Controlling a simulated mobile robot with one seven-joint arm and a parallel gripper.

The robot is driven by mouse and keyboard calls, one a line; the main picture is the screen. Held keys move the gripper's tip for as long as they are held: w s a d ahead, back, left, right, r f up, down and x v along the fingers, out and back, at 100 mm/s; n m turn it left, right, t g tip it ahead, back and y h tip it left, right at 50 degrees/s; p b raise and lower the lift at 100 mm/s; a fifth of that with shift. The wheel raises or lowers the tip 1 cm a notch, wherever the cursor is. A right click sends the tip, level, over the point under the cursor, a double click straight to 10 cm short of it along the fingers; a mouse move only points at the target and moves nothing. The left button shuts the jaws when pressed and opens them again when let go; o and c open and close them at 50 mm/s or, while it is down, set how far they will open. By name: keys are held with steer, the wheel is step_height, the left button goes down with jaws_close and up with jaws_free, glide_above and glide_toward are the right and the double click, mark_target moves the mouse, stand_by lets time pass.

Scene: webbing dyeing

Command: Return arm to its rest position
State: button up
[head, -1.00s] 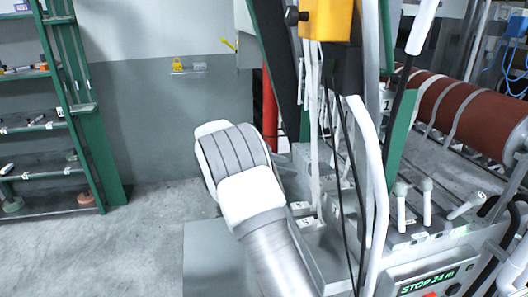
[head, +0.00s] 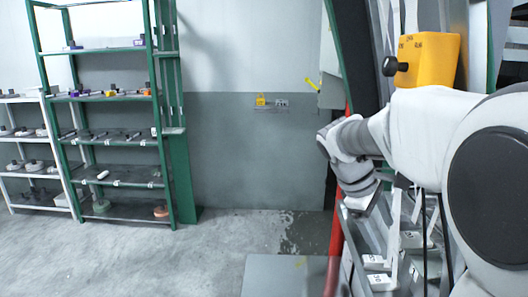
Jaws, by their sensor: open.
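My arm reaches in from the right edge of the head view, with a large dark round joint cap close to the camera. Its white links run left to a grey and white wrist, which bends downward. My gripper (head: 361,202) is at the end of this bend, in front of the machine's left side. It is open, and I see nothing held in it. Its fingers are small and hard to make out against the machine parts behind. I cannot tell whether it touches anything.
A yellow box (head: 428,60) with a black knob hangs just above my arm. A red pipe (head: 336,235) stands left of the machine's white-labelled blocks (head: 376,262). A green shelf rack (head: 167,120) holds small items at the left.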

steer(key=s+a+m+t+y, duration=0.2)
steer(key=s+a+m+y, duration=0.1)
steer(key=s, duration=0.6)
steer(key=s+a+f+m+t+y, duration=0.1)
steer(key=s+a+m+t+y, duration=0.1)
steer(key=s+a+m, duration=0.4)
steer(key=shift+s+a+t+y, duration=0.4)
steer(key=shift+s+y, duration=0.1)
steer(key=shift+s, duration=1.7)
steer(key=c, duration=0.5)
steer(key=shift+o, duration=0.2)
steer(key=shift+s, duration=0.15)
